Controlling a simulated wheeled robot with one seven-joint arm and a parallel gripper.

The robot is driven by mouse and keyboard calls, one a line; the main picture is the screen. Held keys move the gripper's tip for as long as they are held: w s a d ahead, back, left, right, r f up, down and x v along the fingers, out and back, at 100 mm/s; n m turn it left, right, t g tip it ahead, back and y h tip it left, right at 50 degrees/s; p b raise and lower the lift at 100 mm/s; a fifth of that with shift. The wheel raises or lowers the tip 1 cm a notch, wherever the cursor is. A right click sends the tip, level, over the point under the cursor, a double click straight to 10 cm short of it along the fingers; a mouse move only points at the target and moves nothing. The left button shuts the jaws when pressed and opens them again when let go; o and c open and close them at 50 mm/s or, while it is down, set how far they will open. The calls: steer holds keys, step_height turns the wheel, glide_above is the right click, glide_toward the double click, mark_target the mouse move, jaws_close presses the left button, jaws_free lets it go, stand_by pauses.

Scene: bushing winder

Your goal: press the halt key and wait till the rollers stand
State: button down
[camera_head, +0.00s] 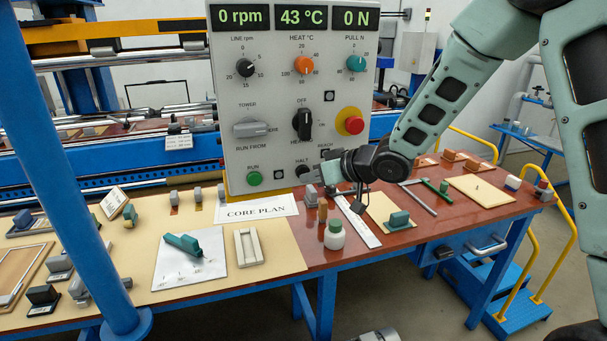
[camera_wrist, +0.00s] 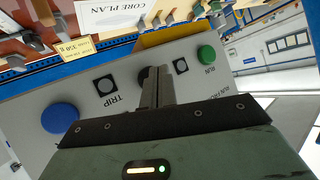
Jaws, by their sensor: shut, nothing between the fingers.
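The grey control panel (camera_head: 270,100) stands upright behind the bench. Its display (camera_head: 240,17) reads 0 rpm, beside 43 °C and 0 N. The dark halt key (camera_head: 303,172) is low on the panel, right of the green run key (camera_head: 254,178). My gripper (camera_head: 319,174) is shut and empty, with its tips at the halt key. In the wrist view the fingertips (camera_wrist: 157,75) overlap the dark key (camera_wrist: 144,73) and partly hide it; I cannot tell whether they press it. Rollers (camera_head: 150,112) show partly behind the panel; these stills do not show rotation.
A red button on a yellow base (camera_head: 350,121) sits above my gripper. A blue button (camera_wrist: 60,118) lies beside the TRIP label in the wrist view. A blue post (camera_head: 75,170) crosses the left.

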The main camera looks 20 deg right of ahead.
steer(key=shift+s, duration=0.25)
steer(key=shift+s+b, duration=0.35)
steer(key=shift+s, duration=2.15)
steer(key=s+a+f+n+g+h+b, duration=0.1)
steer(key=s+a+f+g+h+b, duration=0.35)
steer(key=s, duration=0.55)
steer(key=s+a+f+n+g+h+b, duration=0.1)
steer(key=s+f+g+b, duration=0.1)
steer(key=s, duration=0.8)
steer(key=s+a+f+n+g+h+b, duration=0.1)
steer(key=s+f+g+b, duration=0.2)
steer(key=s, duration=0.8)
steer(key=shift+s+a+f, duration=0.25)
steer(key=shift+a+f, duration=0.05)
steer(key=shift+f, duration=0.1)
